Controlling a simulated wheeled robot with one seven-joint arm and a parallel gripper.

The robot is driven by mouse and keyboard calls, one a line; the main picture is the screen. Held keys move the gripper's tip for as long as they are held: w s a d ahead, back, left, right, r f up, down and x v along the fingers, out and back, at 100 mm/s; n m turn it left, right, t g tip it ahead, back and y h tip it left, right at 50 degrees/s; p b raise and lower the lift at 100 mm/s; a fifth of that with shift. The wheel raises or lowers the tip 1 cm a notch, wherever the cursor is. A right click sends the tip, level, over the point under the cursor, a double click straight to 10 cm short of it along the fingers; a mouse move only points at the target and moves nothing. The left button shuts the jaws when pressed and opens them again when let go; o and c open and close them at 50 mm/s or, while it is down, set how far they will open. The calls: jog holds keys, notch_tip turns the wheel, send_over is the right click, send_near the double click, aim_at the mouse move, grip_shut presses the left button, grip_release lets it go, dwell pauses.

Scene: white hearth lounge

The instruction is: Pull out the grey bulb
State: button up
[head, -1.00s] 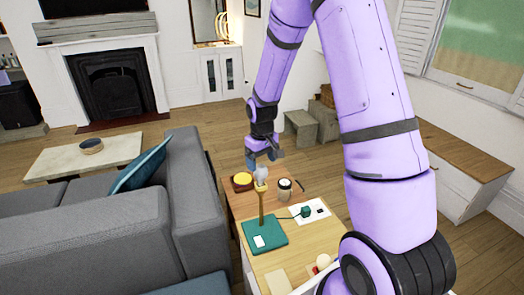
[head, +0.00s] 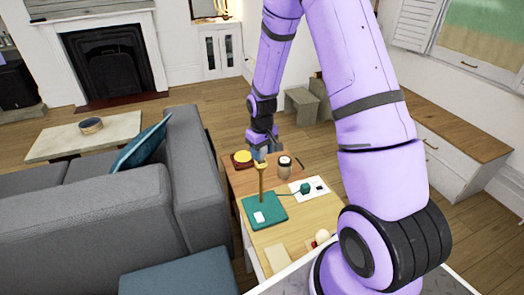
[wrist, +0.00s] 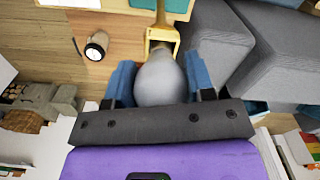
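The grey bulb (wrist: 161,80) is in the wrist view, between the two blue fingers of my gripper (wrist: 161,72). Its narrow end points at the yellow socket (wrist: 162,36) of the lamp and sits at its mouth. The fingers stand on either side of the bulb's wide part, very near its sides; I cannot tell whether they press on it. The lamp's green base (head: 280,214) lies on the wooden table (head: 306,237).
A green plug (head: 306,188) lies on a white plate, with a cord to the lamp. The grey sofa (head: 100,215) is at the left.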

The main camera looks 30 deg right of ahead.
jog(key=shift+c, duration=0.7)
jog(key=shift+r, duration=0.15)
jog(key=shift+r, duration=2.15)
jog(key=shift+s, duration=0.15)
